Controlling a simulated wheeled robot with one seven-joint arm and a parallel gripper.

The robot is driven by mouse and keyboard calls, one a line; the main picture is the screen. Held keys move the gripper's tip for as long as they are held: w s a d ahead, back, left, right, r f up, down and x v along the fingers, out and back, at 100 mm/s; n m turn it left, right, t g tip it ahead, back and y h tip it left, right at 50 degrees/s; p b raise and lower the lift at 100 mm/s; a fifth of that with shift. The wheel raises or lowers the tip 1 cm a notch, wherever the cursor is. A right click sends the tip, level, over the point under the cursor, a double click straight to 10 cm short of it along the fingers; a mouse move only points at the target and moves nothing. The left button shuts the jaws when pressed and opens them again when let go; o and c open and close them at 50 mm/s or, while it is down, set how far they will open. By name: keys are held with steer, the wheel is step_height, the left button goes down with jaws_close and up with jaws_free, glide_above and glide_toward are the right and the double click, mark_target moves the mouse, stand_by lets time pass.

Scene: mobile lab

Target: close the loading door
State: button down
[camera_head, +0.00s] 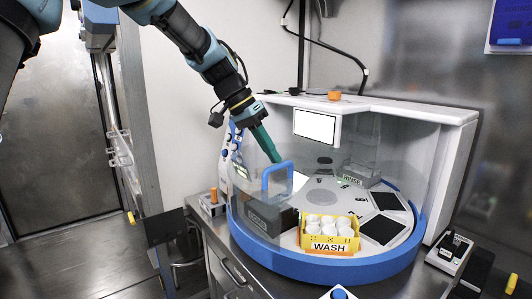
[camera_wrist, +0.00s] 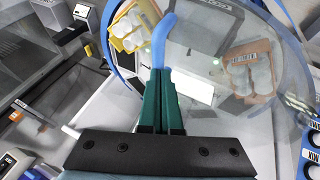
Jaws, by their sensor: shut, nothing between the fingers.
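The loading door is a clear curved panel with a blue arched handle (camera_head: 265,179) at the front left of a round, blue-rimmed machine (camera_head: 325,268). In the wrist view, the blue handle (camera_wrist: 160,38) rises just beyond the fingertips. My gripper (camera_head: 277,160) has green fingers, shut with nothing held, reaching down to the handle's upper right side. In the wrist view, my gripper (camera_wrist: 161,72) points at the handle's lower end. I cannot tell whether they touch. The clear panel's edges are hard to see, so how far the door stands open is unclear.
Inside the machine are a yellow WASH rack (camera_head: 330,236) with white cups, a dark grey block (camera_head: 270,218) and a grey rack (camera_head: 360,175) at the back. A white housing (camera_head: 456,115) stands behind. Small devices (camera_head: 449,249) lie on the counter at right.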

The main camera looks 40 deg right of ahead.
steer(key=shift+s+f+n+b, duration=0.15)
steer(key=shift+s+n+b, duration=0.25)
steer(key=shift+s, duration=0.35)
steer(key=s+d+n+t+h+p, duration=0.1)
steer(key=s+d+n+t+p, duration=0.1)
steer(key=s+d+n, duration=0.5)
steer(key=s+d+n+t+h+p, duration=0.1)
steer(key=s+d+t+p, duration=0.3)
steer(key=s, duration=0.7)
steer(key=s+d+n+t+y+p, duration=0.1)
steer(key=d+n, duration=0.4)
steer(key=d, duration=0.5)
steer(key=shift+s+d, duration=0.3)
steer(key=shift+s, duration=0.15)
